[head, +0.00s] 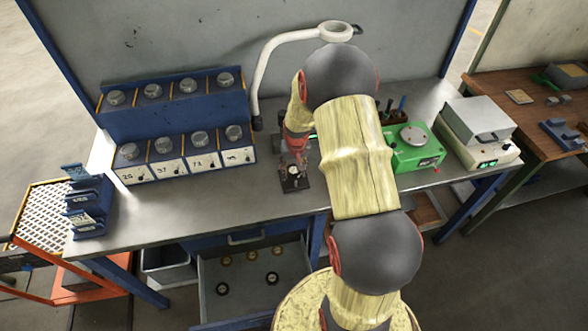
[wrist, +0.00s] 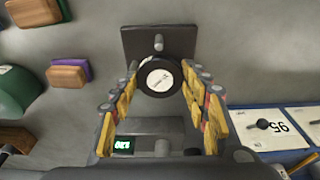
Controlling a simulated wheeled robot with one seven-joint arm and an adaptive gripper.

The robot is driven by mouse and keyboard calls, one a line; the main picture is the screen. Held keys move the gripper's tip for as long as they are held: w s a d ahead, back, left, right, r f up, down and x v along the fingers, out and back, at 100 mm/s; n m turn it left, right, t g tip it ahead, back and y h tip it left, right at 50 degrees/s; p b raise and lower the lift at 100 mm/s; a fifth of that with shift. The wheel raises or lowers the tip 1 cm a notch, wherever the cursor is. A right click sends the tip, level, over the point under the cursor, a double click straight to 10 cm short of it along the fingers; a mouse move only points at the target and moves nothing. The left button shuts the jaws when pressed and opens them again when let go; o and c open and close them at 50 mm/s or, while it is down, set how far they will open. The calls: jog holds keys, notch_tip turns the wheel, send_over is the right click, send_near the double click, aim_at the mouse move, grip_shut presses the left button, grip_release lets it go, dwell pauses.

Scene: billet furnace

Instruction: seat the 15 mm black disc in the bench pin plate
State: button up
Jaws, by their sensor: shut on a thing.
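The black disc (wrist: 160,76) has a white label on its face and sits between my gripper's fingertips (wrist: 160,80) in the wrist view. My gripper is shut on it. The dark square pin plate (wrist: 136,40) lies on the bench, with its short upright pin (wrist: 158,43) visible just above the disc in the picture. The disc overlaps the plate's lower edge in this view; its height above the plate is hard to tell. In the head view my gripper (head: 295,158) is over the pin plate (head: 294,185), and the disc is too small to make out clearly.
A grey device with a green display (wrist: 122,144) stands close by. The open drawer (head: 245,295) below holds several discs. Bench left of the plate is clear.

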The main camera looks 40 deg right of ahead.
aim_at(295, 175)
jog(key=shift+s+a+f+g+p, duration=0.3)
jog(key=shift+s+f+g+p, duration=0.15)
jog(key=shift+s+f, duration=0.2)
dwell(0.7)
jog(key=shift+s+a+f+b, duration=0.2)
jog(key=shift+s+f+b, duration=0.1)
jog(key=shift+f+b, duration=0.35)
dwell(0.8)
jog(key=shift+w+d+r+p, duration=0.15)
jog(key=shift+w+r+p, duration=0.15)
jog(key=shift+r+p, duration=0.3)
dwell(1.2)
jog(key=shift+s+f+b, duration=0.25)
jog(key=shift+f+b, duration=0.25)
jog(key=shift+b, duration=0.15)
dwell(0.3)
jog(key=o, duration=1.5)
jog(key=shift+w+d+f, duration=0.2)
jog(key=shift+w+f, duration=0.1)
jog(key=shift+w, duration=0.2)
jog(key=shift+s+r, duration=0.1)
jog(key=shift+r, duration=0.15)
jog(key=c, duration=0.3)
jog(key=shift+w+r, duration=0.1)
jog(key=shift+w, duration=0.1)
jog(key=shift+r, duration=0.1)
